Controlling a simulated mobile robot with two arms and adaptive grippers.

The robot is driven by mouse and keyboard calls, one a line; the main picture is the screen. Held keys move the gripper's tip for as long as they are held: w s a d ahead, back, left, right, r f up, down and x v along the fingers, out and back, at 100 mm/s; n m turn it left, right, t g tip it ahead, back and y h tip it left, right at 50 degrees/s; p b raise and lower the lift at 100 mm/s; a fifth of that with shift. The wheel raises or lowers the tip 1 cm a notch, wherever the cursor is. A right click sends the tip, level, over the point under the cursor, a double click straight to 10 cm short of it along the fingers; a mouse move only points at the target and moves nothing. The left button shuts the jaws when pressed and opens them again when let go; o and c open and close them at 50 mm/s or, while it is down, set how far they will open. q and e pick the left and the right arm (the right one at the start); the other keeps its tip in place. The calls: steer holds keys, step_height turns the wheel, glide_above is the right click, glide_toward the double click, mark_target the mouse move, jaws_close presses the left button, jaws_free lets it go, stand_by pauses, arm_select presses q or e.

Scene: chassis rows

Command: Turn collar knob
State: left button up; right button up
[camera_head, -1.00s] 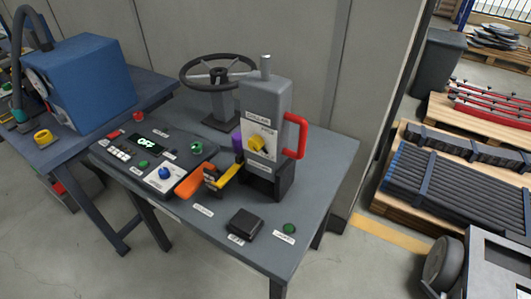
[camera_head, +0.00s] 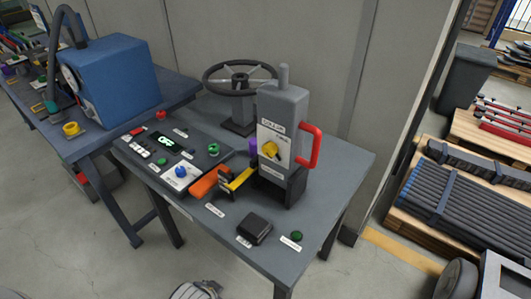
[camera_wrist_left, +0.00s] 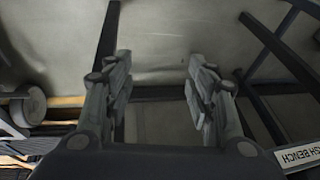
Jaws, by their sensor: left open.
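The yellow collar knob (camera_head: 270,149) sits on the white front plate of a grey upright unit (camera_head: 284,104), which stands on the bench. The small label above the knob is too blurred to read surely. My left gripper (camera_wrist_left: 162,85) shows in the left wrist view with its two fingers apart. Nothing is between them, and the floor and dark bench frame lie beyond. It is away from the knob, which is not in the wrist view. A grey part at the bottom edge of the head view seems to be mine. My right gripper is not in view.
The unit has a red handle (camera_head: 312,147) on its right. A handwheel (camera_head: 240,76) stands behind it.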

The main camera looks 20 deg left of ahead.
arm_select(q)
steer(key=w+a+r+m+t+y, duration=0.1)
steer(key=w+a+r+m+t, duration=0.1)
steer(key=w+r+m, duration=0.3)
steer(key=w+a+r+t+y, duration=0.1)
steer(key=w+a+r+t, duration=0.1)
steer(key=r, duration=0.5)
steer(key=m+t+h, duration=0.9)
steer(key=m, duration=2)
glide_toward(267, 153)
steer(key=p+x, duration=0.3)
steer(key=x, duration=0.5)
steer(key=shift+r, duration=0.15)
steer(key=shift+w+d+p, duration=0.2)
steer(key=shift+w+p, duration=0.15)
steer(key=shift+w, duration=0.3)
steer(key=c, duration=1.1)
